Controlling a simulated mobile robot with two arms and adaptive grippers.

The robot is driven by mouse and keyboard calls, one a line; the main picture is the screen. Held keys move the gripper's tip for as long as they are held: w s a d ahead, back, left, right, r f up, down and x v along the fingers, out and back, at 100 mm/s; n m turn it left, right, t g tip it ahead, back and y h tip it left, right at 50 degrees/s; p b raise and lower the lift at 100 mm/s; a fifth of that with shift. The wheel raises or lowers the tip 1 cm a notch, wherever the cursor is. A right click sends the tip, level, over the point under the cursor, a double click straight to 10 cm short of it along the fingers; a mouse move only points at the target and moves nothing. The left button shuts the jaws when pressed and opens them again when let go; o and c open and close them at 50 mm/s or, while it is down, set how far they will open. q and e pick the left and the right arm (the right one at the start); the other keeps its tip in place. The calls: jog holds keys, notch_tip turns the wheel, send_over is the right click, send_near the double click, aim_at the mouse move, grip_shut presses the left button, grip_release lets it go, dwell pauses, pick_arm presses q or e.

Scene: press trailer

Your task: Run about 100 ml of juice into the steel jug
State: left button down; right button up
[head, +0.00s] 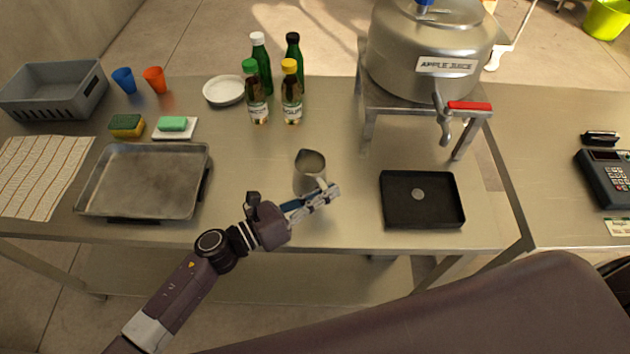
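The steel jug (308,175) stands upright on the steel table, its handle turned toward my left gripper. My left gripper (326,195) is at the near side of the jug, with its fingers at the handle. The fingers overlap the handle in this view, so I cannot tell whether they are closed on it. The large steel juice urn (415,45), labelled "APPLE JUICE", stands on a metal stand at the back right. Its tap (444,122) has a red lever (469,106) pointing right. The inside of the jug is dark. My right gripper is out of view.
A black drip tray (423,222) with a round light disc in it lies below the tap, right of the jug. Several bottles (291,95) stand behind the jug. A metal baking tray (145,180) lies left. Bare table separates jug and drip tray.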

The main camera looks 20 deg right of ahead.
pick_arm(q)
jog(key=shift+r, duration=0.45)
notch_tip(320, 180, up, 19)
jog(key=p, duration=0.4)
